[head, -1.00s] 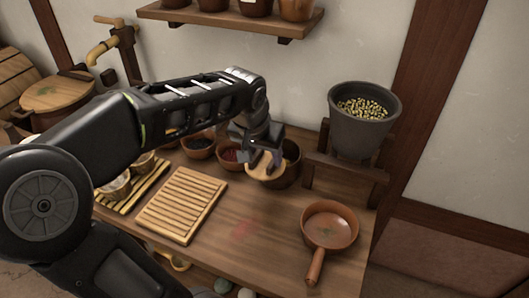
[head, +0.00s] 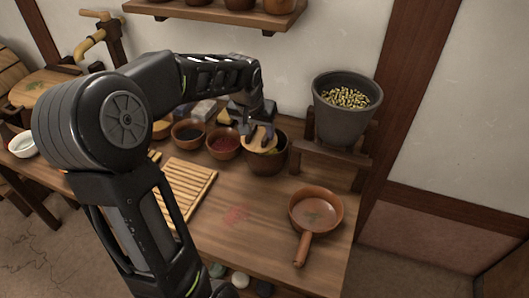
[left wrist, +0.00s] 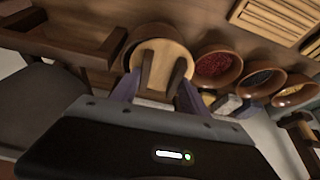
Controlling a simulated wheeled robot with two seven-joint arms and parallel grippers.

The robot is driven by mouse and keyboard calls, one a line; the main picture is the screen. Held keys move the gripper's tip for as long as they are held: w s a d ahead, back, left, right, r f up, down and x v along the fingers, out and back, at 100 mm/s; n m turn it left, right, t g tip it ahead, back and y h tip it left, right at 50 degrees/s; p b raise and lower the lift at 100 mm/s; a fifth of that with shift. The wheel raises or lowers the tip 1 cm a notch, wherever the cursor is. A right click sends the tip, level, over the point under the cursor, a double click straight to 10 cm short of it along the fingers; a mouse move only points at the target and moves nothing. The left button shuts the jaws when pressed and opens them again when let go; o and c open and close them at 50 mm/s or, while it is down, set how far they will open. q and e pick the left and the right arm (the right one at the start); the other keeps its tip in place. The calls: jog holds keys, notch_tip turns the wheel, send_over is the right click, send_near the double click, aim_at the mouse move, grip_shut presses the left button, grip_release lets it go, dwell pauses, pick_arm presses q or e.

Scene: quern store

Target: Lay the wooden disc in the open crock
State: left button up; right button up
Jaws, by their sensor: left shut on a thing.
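The wooden disc (head: 259,140) is pale and round. I cannot tell whether the disc touches the rim. My right gripper is out of view.
Bowls of red (head: 223,146) and dark (head: 188,134) contents stand left of the crock. A grey pot of grains (head: 346,112) sits on a wooden stand to the right. A slatted board (head: 187,184) and a brown pan (head: 316,211) lie in front, with bare tabletop between.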

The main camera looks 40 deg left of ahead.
aim_at(266, 136)
pick_arm(q)
jog(key=w+r, duration=0.1)
jog(key=w, duration=0.2)
jog(key=shift+d+r, duration=0.1)
jog(key=shift+r, duration=0.25)
jog(key=shift+w+r, duration=0.1)
jog(key=shift+r, duration=0.1)
jog(key=shift+f, duration=0.1)
notch_tip(266, 136, down, 6)
jog(key=shift+f, duration=0.1)
jog(key=shift+f, duration=1.85)
